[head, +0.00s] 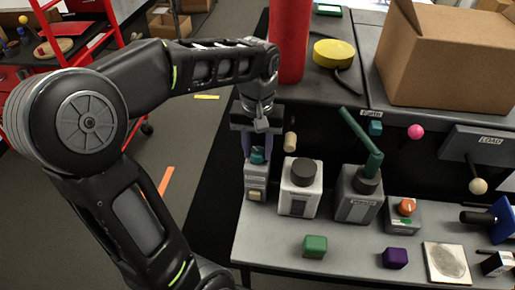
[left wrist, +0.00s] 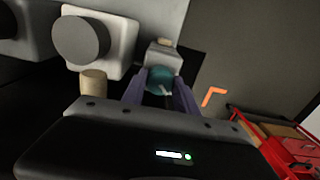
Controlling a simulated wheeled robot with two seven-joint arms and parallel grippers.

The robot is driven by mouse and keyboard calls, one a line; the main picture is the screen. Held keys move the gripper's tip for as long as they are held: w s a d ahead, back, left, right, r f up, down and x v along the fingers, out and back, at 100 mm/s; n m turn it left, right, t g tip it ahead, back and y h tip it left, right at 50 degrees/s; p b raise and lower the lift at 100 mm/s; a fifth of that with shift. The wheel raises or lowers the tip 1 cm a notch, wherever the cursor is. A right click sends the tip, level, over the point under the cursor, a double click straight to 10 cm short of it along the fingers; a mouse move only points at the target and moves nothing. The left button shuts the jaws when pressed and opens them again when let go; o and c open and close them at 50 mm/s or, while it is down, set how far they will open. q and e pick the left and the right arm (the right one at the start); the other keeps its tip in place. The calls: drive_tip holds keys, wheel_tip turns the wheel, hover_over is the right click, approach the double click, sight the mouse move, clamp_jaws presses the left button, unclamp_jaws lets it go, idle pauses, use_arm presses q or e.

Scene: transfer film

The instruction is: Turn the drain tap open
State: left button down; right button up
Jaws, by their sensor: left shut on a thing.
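A small teal knob (head: 258,155) sits on a narrow grey box (head: 255,185) at the left end of the grey bench. My left gripper (head: 257,160) reaches down over it, its purple fingers on either side of the knob and shut on it. The left wrist view also shows the teal knob (left wrist: 160,80) between the fingertips, with a small pale pointer on it. No label reading drain is legible on the box. My right gripper is not in view.
A wooden peg (head: 290,142) and a white box with a dark round knob (head: 302,172) stand close right of my left gripper. A grey box with a green lever (head: 361,140) is farther right. Green (head: 315,246) and purple (head: 395,258) blocks lie in front.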

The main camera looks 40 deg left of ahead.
sight(257, 151)
use_arm(q)
drive_tip(key=m, duration=0.4)
drive_tip(key=shift+m, duration=0.3)
drive_tip(key=m, duration=0.4)
drive_tip(key=shift+m, duration=0.3)
drive_tip(key=c, duration=0.9)
unclamp_jaws()
drive_tip(key=shift+c, duration=0.2)
drive_tip(key=shift+r, duration=0.1)
wheel_tip(257, 151, up, 8)
drive_tip(key=shift+f, duration=0.15)
